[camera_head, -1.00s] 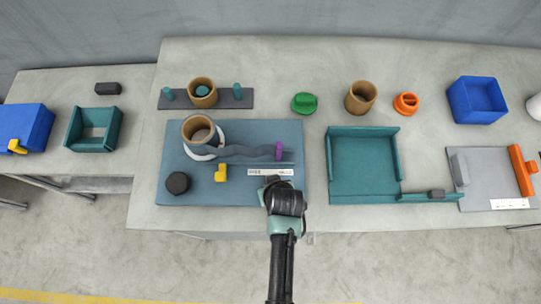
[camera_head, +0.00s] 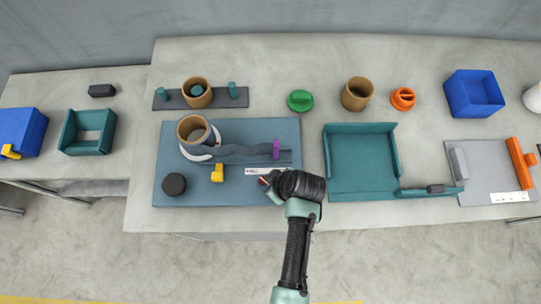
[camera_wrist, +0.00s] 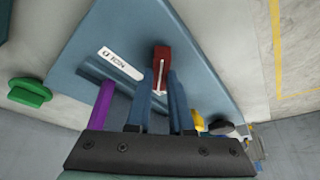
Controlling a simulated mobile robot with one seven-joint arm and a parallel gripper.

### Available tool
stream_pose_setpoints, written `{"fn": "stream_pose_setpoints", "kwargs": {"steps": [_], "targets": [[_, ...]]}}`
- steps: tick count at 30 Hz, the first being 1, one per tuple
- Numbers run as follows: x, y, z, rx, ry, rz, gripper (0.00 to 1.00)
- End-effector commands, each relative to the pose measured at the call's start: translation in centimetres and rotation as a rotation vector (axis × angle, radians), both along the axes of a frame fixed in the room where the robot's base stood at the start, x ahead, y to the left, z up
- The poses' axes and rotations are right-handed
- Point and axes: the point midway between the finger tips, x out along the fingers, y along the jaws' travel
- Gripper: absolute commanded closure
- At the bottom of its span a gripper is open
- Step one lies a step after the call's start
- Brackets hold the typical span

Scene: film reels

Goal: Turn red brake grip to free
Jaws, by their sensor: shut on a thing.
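The red brake grip (camera_wrist: 162,58) shows in the wrist view as a small red block with a pale line on it. It is on the blue-grey board (camera_head: 229,132), beside a white label strip (camera_wrist: 120,62). My gripper (camera_wrist: 160,86) is shut on the grip, its two blue fingers reaching up to it from below. In the head view my gripper (camera_head: 268,185) is at the board's lower right corner, where only a bit of red shows. The wrist hides most of the grip there, and the label's lettering is too small to read surely.
A purple block (camera_head: 276,149) on a dark wavy strip stands just behind the gripper. A yellow piece (camera_head: 217,174) and a black knob (camera_head: 174,184) are to the left. A teal open tray (camera_head: 361,180) is close on the right.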

Motion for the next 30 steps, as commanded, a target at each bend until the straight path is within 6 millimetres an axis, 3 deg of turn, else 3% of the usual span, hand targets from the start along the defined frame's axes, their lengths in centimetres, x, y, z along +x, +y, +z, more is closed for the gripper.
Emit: {"fn": "stream_pose_setpoints", "kwargs": {"steps": [9, 10, 15, 25, 30], "targets": [[0.0, 0.0, 0.0, -0.002, 0.001, 0.005, 1.0], [0.0, 0.0, 0.0, -0.002, 0.001, 0.004, 0.78], [0.0, 0.0, 0.0, -0.002, 0.001, 0.003, 0.5], [-0.1, -0.1, 0.1, -0.001, 0.0, 0.002, 0.5], [-0.4, -0.5, 1.5, -0.002, -0.002, 0.0, 0.5]]}}
